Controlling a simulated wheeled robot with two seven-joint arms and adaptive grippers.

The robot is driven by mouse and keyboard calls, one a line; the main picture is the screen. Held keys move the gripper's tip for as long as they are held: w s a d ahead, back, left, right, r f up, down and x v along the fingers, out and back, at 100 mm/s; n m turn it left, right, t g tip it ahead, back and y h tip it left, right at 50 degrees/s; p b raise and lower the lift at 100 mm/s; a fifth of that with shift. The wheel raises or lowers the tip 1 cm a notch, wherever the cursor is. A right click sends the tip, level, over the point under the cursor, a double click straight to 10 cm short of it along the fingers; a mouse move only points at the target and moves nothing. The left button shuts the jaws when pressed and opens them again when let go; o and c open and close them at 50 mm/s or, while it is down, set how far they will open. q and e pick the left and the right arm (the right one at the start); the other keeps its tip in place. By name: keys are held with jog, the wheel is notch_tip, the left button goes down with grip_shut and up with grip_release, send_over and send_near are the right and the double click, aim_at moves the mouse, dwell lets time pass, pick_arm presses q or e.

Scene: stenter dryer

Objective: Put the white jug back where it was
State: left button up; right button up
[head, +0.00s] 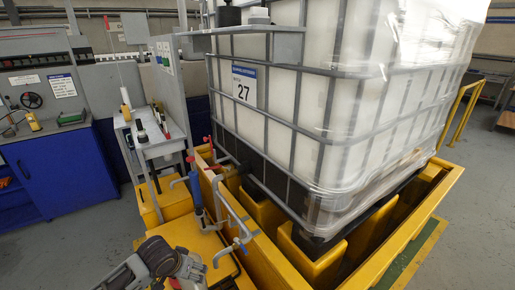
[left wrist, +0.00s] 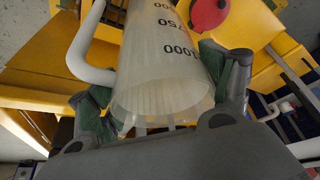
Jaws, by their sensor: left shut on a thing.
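The white jug (left wrist: 160,65) is a translucent measuring jug with black graduations, seen large in the left wrist view. Its white handle (left wrist: 83,52) is on the left side. My left gripper (left wrist: 165,100) is shut around the jug's body, with one green-padded finger on each side. In the head view my left wrist and gripper (head: 170,260) are low in the picture, over the front of the yellow bund. I cannot make out the jug there. My right gripper is in neither view.
A large caged white tank (head: 300,100) marked 27 stands in a yellow bund (head: 345,270). Pipes with red-handled valves (head: 190,158) and a blue cylinder (head: 196,190) rise close to my gripper. A small grey trolley (head: 160,145) and a blue cabinet (head: 62,175) stand left.

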pick_arm(q)
jog(key=shift+w+d+r+n+y, duration=0.2)
jog(key=shift+r+n, duration=0.25)
jog(key=shift+r, duration=0.2)
jog(key=shift+w+d+r+n+y, duration=0.15)
jog(key=shift+w+r+n, duration=0.2)
jog(key=shift+r, duration=0.3)
jog(key=shift+w+d+r+n+y, duration=0.1)
jog(key=shift+r+n+y, duration=0.05)
jog(key=shift+r+n, duration=0.45)
jog(key=shift+a, duration=0.15)
dwell(2.4)
